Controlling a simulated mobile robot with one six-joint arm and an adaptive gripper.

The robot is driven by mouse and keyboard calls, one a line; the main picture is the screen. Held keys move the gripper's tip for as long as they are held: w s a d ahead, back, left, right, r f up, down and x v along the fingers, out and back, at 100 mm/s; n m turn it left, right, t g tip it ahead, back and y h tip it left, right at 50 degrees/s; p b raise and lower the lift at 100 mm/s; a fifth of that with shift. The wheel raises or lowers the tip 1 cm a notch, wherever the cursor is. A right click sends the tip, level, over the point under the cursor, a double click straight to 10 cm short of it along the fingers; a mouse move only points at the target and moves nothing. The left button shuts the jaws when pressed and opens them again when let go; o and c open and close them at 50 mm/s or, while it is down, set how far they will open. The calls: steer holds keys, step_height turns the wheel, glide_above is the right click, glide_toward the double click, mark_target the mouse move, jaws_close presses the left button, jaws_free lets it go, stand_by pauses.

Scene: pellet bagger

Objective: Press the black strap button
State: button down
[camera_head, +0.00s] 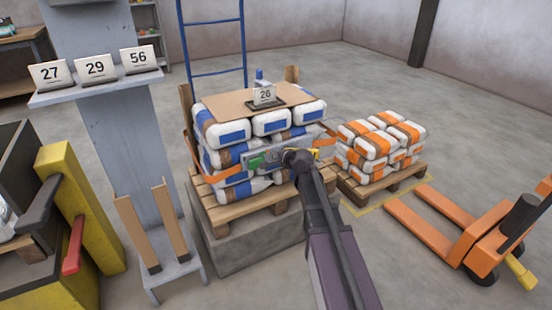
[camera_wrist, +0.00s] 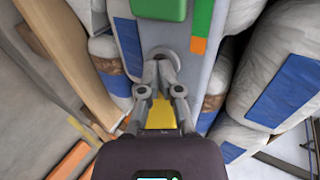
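A grey strapping tool (camera_head: 276,154) lies against the front of the stacked white and blue sacks (camera_head: 222,132). It also shows at the top of the wrist view (camera_wrist: 182,62). Its green button (camera_head: 255,162) shows left of my gripper, and above the fingertips in the wrist view (camera_wrist: 160,8). My gripper (camera_head: 297,157) is at the tool's face. In the wrist view the fingers (camera_wrist: 160,65) converge, shut and empty, over a round grey rim on the tool. No black button can be made out; the fingers cover that spot. Contact cannot be told.
An orange strap (camera_head: 238,178) runs around the sacks, which stand on a wooden pallet (camera_head: 225,213). A second pallet with orange-banded sacks (camera_head: 372,142) and an orange pallet jack (camera_head: 455,232) stand to the right. A pillar and a yellow machine (camera_head: 82,200) stand left.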

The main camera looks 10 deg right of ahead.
steer(key=f+p+v, duration=0.1)
steer(key=p+v, duration=0.4)
steer(key=v, duration=0.8)
steer(key=shift+s+f, duration=0.2)
steer(key=shift+s, duration=0.25)
stand_by(0.7)
